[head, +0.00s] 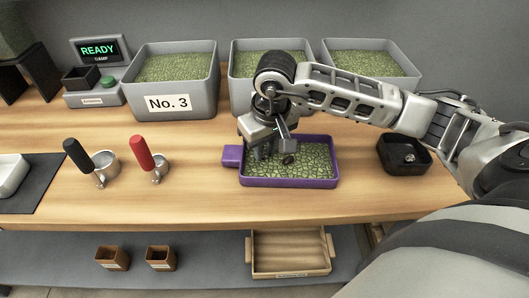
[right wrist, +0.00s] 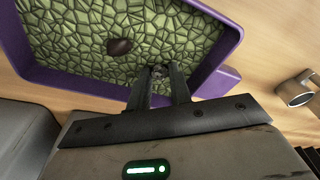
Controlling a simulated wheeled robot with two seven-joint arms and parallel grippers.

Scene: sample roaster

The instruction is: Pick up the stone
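A purple tray (head: 290,183) of green beans stands on the bench; it also fills the top of the right wrist view (right wrist: 228,78). My right gripper (head: 273,156) points down into it, fingertips at the beans. In the right wrist view the fingers (right wrist: 160,72) are apart, and a small greyish lump (right wrist: 157,71), seemingly the stone, shows between their tips. I cannot tell whether they touch it. A dark brown oval piece (right wrist: 120,46) lies on the beans outside the fingers; it also shows in the head view (head: 289,159). My left gripper is not in view.
A black box (head: 392,165) with a small grey piece in it stands right of the tray. Several grey bins (head: 185,102) of beans line the back. A red-handled scoop (head: 145,155) and a black-handled one (head: 85,160) stand left. Bench is clear in front.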

